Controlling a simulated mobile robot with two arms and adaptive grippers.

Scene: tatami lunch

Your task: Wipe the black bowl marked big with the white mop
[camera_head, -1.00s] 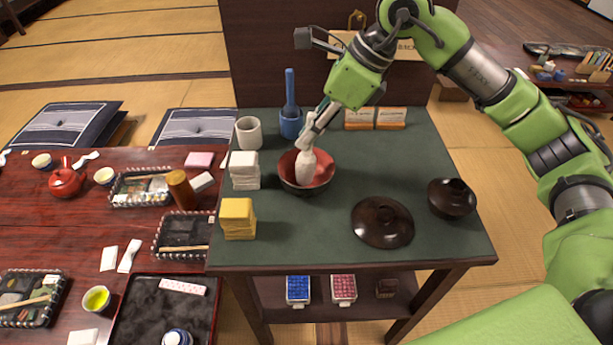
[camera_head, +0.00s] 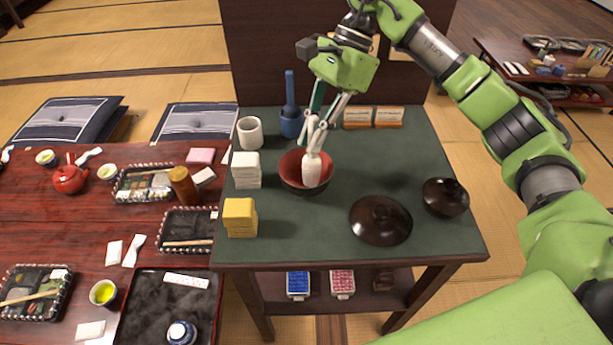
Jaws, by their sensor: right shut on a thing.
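A bowl (camera_head: 291,182), black outside and red inside, stands upright on the green-topped side table (camera_head: 310,228). My right gripper (camera_head: 315,137) is above the bowl, pointing down, shut on the white mop (camera_head: 313,170). The mop's white head is down inside the bowl; whether it touches the bowl's inner wall I cannot tell. The "big" mark cannot be read here. A smaller dark bowl (camera_head: 446,206) with a lid-like top stands at the right, and a dark round lid (camera_head: 380,220) lies in front. My left gripper is not in view.
White blocks (camera_head: 246,170), yellow blocks (camera_head: 239,217), a white cup (camera_head: 249,133) and a blue holder (camera_head: 292,122) with a blue-handled tool crowd the left and back of the table. Orange-and-white packs (camera_head: 372,118) lie behind. The middle right is clear.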

